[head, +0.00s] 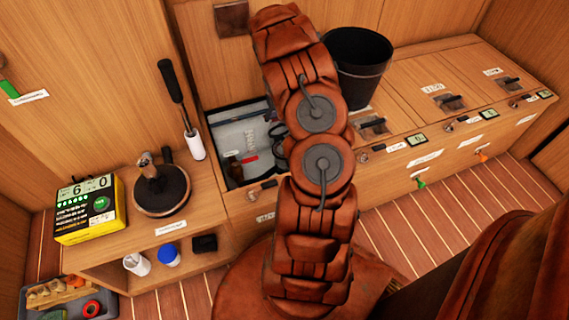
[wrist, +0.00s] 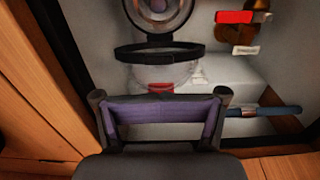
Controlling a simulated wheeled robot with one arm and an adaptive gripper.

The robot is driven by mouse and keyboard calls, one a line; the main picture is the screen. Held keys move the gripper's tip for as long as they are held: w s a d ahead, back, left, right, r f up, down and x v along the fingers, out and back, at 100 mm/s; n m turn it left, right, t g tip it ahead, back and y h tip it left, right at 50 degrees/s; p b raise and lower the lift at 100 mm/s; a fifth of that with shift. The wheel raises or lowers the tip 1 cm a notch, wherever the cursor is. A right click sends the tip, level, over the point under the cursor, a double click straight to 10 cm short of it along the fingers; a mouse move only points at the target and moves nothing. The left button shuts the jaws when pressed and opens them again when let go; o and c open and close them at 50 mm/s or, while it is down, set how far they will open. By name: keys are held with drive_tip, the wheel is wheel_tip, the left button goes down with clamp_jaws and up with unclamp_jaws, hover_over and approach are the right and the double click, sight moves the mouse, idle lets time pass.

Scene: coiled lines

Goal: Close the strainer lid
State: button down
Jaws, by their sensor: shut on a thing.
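In the wrist view, a clear round strainer bowl (wrist: 176,74) with a black rim (wrist: 160,51) sits in an open compartment. A dark-ringed round part with a glassy middle (wrist: 160,32), which looks like the strainer lid, stands beyond the rim and is cut by the top edge. My gripper (wrist: 160,98) is just on the near side of the bowl, with a purple bar between its two dark ends. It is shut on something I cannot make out. In the head view my arm hides the gripper and most of the strainer.
The open compartment (head: 226,118) also holds a red-handled item (wrist: 234,17) and a blue-handled tool (wrist: 262,111). A black bucket (head: 357,62) stands on the right bench; a yellow box (head: 90,211) is on the left.

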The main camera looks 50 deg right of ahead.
drive_tip(key=shift+s+a+r+p, duration=0.1)
drive_tip(key=shift+s+a+p, duration=0.2)
drive_tip(key=shift+s, duration=0.4)
drive_tip(key=shift+s+a+r+p, duration=0.15)
drive_tip(key=shift+s+a, duration=0.25)
drive_tip(key=shift+s, duration=0.25)
drive_tip(key=s+a, duration=0.1)
drive_tip(key=s, duration=0.2)
drive_tip(key=shift+a+f+p, duration=0.15)
drive_tip(key=shift+a+p, duration=0.15)
drive_tip(key=shift+a, duration=0.1)
drive_tip(key=shift+r, duration=0.2)
wheel_tip(320, 180, up, 10)
drive_tip(key=p, duration=0.3)
drive_tip(key=shift+f+p, duration=0.15)
drive_tip(key=shift+p, duration=0.2)
idle(0.3)
idle(0.4)
